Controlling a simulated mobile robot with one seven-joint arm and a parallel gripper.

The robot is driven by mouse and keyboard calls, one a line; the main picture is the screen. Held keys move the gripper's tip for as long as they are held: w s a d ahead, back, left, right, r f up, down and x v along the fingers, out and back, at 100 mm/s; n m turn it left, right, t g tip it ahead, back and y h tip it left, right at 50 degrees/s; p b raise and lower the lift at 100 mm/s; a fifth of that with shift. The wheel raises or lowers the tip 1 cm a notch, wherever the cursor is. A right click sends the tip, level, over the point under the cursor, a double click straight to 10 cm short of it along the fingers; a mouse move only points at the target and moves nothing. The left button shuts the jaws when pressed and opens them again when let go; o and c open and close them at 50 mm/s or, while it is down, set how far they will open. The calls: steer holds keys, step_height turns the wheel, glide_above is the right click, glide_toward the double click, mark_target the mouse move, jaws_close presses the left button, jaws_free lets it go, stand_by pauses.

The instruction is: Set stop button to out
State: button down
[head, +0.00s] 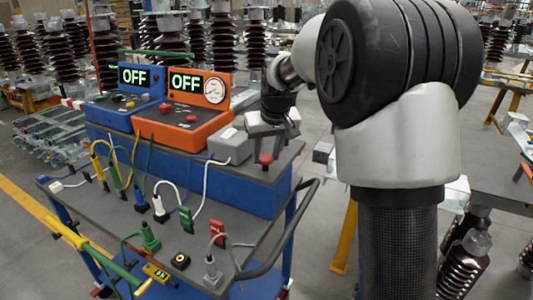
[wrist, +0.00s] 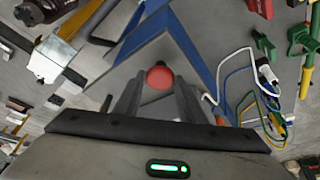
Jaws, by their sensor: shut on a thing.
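The red stop button (head: 265,159) is at the right end of the upper shelf of the blue cart, beside a grey box. My gripper (head: 266,146) points down over it. In the wrist view, the round red button (wrist: 160,77) shows between the two dark fingertips of my gripper (wrist: 158,88), which are closed in on its sides. The button's base is hidden, so I cannot tell whether it is pressed in or out.
An orange unit (head: 198,135) and a blue unit (head: 115,112), both with OFF displays, stand left of the grey box (head: 231,148). Cables and plugs lie on the lower grey worktop (head: 130,215). A dark handle rail (head: 290,235) curves along the cart's right side.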

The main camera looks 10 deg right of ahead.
steer(key=shift+r+p, duration=1)
steer(key=shift+r, duration=0.05)
steer(key=shift+f, duration=0.15)
steer(key=c, duration=1.1)
jaws_free()
steer(key=p+v, duration=0.2)
steer(key=v, duration=1.5)
steer(key=shift+s+d+r+p, duration=0.1)
steer(key=shift+s+r+p, duration=0.05)
steer(key=shift+r+p, duration=0.15)
steer(key=shift+f, duration=0.1)
